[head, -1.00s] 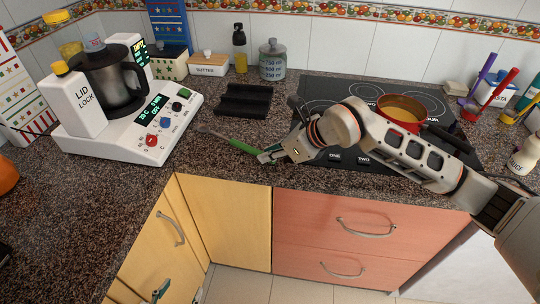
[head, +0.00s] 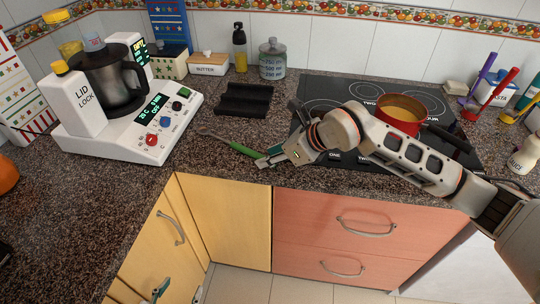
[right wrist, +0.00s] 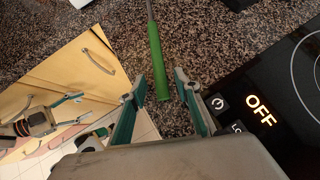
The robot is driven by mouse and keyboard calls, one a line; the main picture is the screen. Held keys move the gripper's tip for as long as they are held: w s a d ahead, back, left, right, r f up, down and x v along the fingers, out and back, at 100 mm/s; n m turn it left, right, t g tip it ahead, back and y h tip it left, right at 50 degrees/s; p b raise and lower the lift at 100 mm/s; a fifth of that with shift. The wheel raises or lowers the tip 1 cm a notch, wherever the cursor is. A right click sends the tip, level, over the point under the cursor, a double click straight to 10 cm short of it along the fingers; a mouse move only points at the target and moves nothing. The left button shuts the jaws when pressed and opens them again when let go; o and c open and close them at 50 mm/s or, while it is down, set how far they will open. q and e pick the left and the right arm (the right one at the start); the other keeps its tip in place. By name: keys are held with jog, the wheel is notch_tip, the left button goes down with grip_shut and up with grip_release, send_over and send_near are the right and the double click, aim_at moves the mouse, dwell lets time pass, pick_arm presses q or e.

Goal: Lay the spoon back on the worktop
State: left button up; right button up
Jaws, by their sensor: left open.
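The spoon has a green handle (head: 243,149) and a grey head end, and it appears to lie on the speckled worktop (head: 222,165) left of the hob. In the right wrist view the green handle (right wrist: 155,60) runs in from the top, and its end sits between the fingers. My right gripper (head: 266,157) is at the handle's end, low over the worktop. Its fingers, also in the right wrist view (right wrist: 160,108), are apart, with a gap on each side of the handle. My left gripper (head: 161,290) is low by the yellow cabinet, partly cut off and open.
A black hob (head: 345,94) with a red pot (head: 400,120) is to the right. A white food processor (head: 135,135) stands at left, and a black spoon rest (head: 244,99) lies behind the spoon. The worktop's front edge runs close to my right gripper.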

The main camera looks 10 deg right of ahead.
jog(key=b+v, duration=0.1)
jog(key=v, duration=1)
jog(key=shift+s+d+r, duration=0.2)
jog(key=shift+d+r, duration=0.05)
